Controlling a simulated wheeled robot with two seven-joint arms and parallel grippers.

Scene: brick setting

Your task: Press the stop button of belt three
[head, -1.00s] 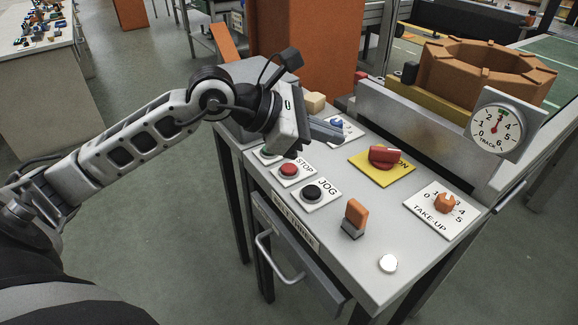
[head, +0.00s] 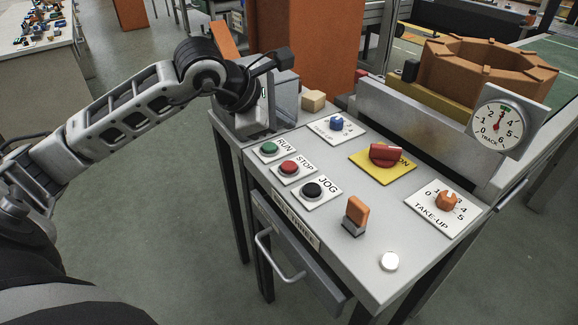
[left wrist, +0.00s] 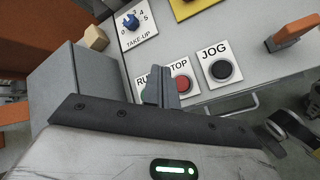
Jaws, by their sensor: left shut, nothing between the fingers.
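The red STOP button (head: 289,168) sits on a white plate at the console's left edge, between the green RUN button (head: 269,148) and the black JOG button (head: 313,190). The label (head: 295,220) on the console's front edge appears to read BELT THREE. My left gripper (head: 287,105) is shut and empty, above the console's far left corner, beyond the RUN button. In the left wrist view, its fingers (left wrist: 160,86) cover the RUN button and part of the STOP plate; the red STOP button (left wrist: 184,84) shows just right of them.
A grey box (left wrist: 75,85) stands close beside my left gripper. The console also holds a beige block (head: 314,100), a blue knob (head: 337,124), a red switch (head: 385,155), an orange lever (head: 357,212), an orange knob (head: 447,200) and a white button (head: 389,261).

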